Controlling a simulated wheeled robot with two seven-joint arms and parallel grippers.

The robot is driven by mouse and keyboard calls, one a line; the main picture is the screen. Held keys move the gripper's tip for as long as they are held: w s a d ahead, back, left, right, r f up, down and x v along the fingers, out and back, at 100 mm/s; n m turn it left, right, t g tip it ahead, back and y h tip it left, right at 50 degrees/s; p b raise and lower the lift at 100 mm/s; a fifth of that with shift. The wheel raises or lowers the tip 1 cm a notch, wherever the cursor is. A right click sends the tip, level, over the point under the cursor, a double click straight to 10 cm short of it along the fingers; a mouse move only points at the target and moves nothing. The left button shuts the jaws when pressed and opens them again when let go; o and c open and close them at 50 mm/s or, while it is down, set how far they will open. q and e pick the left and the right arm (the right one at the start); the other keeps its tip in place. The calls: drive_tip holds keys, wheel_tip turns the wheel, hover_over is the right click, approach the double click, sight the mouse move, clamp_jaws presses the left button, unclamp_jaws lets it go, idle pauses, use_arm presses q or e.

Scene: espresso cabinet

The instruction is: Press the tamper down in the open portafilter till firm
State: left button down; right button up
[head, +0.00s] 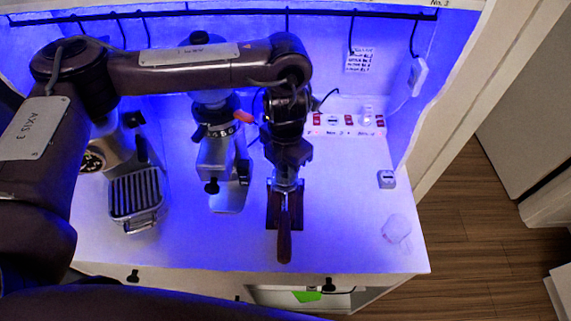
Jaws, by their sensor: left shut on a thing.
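The portafilter (285,238) rests on a dark brown stand (272,215) in the middle of the white counter, its wooden handle towards the front edge. My left gripper (287,166) points down right over the portafilter's head and is shut on the tamper. The tamper is mostly hidden by the gripper, and the basket's inside is hidden too. I cannot tell how deep the tamper sits. My right gripper is not in view.
A grinder (215,155) stands just left of the stand. An espresso machine with a drip tray (136,195) is further left. A switch panel (345,122), a small white box (386,179) and a clear cup (397,231) are on the right. The counter between is free.

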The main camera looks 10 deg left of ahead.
use_arm(q)
drive_tip(key=shift+w+r+p, duration=0.1)
drive_tip(key=shift+r+p, duration=2.05)
drive_tip(key=shift+r, duration=0.45)
